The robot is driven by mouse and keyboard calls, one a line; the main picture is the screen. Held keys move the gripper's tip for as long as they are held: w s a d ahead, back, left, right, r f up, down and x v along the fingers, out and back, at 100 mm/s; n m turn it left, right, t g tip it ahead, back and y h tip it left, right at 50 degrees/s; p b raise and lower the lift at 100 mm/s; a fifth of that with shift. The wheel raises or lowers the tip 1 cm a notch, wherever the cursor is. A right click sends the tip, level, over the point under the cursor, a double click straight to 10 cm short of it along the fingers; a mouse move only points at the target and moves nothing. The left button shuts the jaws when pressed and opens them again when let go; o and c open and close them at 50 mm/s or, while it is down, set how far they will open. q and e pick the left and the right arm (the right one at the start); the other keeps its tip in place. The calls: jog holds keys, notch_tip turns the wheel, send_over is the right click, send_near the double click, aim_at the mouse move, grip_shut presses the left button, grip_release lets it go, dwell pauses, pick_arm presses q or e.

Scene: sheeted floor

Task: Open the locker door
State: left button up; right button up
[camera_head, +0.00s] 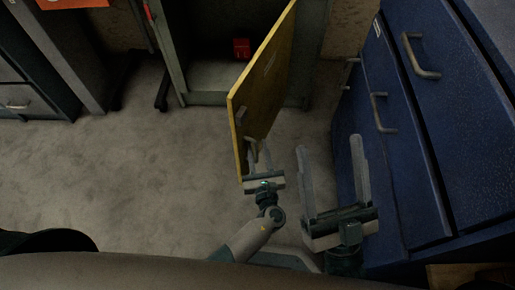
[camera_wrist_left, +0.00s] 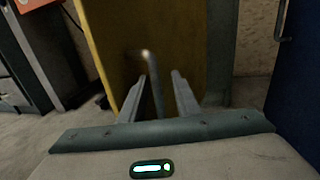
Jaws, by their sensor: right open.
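The locker (camera_head: 181,57) stands at the back, and its yellow door (camera_head: 270,79) is swung out towards me. The door also fills much of the left wrist view (camera_wrist_left: 106,45). A grey door handle (camera_wrist_left: 155,87) shows between the fingers of my left gripper (camera_wrist_left: 160,82). The left gripper (camera_head: 259,163) is low on the door's right-hand face in the head view. Its fingers are apart, but I cannot tell whether they press on the handle. My right gripper (camera_head: 331,160) is open and empty, to the right of the door and apart from it.
A blue drawer cabinet (camera_head: 452,130) with metal handles stands close on the right, beside my right gripper. A small red object (camera_head: 241,48) is inside the locker. Dark furniture (camera_head: 40,95) stands at the far left. The grey floor (camera_head: 150,170) left of the door is clear.

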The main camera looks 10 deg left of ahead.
pick_arm(q)
jog(key=shift+s, duration=0.1)
jog(key=shift+v, duration=0.8)
jog(key=p+v, duration=0.1)
jog(key=v, duration=1.4)
jog(key=shift+s+d, duration=0.15)
jog(key=shift+s, duration=0.15)
pick_arm(e)
jog(key=shift+w+a+f+g, duration=0.15)
jog(key=shift+a+f+g, duration=0.15)
jog(key=shift+f+g, duration=0.3)
jog(key=shift+w+a+f+g, duration=0.1)
jog(key=shift+a+f+g, duration=0.25)
jog(key=shift+f, duration=0.35)
pick_arm(q)
jog(key=shift+r, duration=0.1)
pick_arm(e)
jog(key=shift+d, duration=0.1)
